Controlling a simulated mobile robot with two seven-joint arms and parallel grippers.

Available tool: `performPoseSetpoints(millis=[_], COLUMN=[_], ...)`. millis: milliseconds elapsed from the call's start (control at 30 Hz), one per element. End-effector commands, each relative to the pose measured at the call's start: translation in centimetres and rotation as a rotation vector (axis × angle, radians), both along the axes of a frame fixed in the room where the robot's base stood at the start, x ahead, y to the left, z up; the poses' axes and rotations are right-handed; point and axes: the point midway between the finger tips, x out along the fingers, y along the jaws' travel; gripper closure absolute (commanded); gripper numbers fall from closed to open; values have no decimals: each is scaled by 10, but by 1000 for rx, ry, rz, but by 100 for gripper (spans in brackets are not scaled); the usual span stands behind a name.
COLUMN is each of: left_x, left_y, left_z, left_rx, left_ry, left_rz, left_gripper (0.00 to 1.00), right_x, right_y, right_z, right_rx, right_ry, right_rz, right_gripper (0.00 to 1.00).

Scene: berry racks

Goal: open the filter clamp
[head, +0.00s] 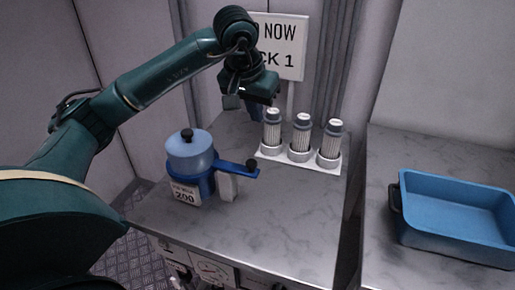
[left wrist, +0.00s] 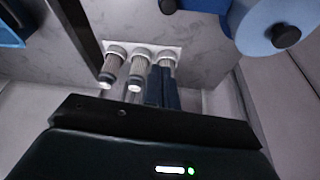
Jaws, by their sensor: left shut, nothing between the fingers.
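A blue filter housing (head: 190,158) with a black knob on its lid stands on the grey counter, with a label reading 200 on its front. A blue clamp band with a lever (head: 230,166) runs around it and sticks out to the right, ending in a black knob (head: 252,163). The housing also shows at the top right of the left wrist view (left wrist: 262,28). My left gripper (head: 258,112) is shut and empty, above the back of the counter, behind and above the lever and apart from it. Its fingers (left wrist: 162,88) are together in the wrist view. My right gripper is not in view.
Several filter cartridges (head: 300,137) stand in a white rack (head: 268,158) at the counter's back right, close to my left gripper. A sign (head: 283,45) stands behind. A blue tray (head: 450,245) lies on the right-hand counter, past a gap. The front counter is clear.

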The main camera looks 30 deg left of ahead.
Motion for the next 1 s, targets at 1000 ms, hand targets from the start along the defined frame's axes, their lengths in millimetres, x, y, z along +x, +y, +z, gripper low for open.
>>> performPoseSetpoints(millis=[1000], left_x=[5], left_y=[-1], left_z=[-99], left_rx=[-5], left_ry=[3], left_rz=[-2], left_gripper=[100], right_x=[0], right_y=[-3], right_z=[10], right_rx=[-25], right_ry=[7], right_rz=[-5], right_gripper=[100])
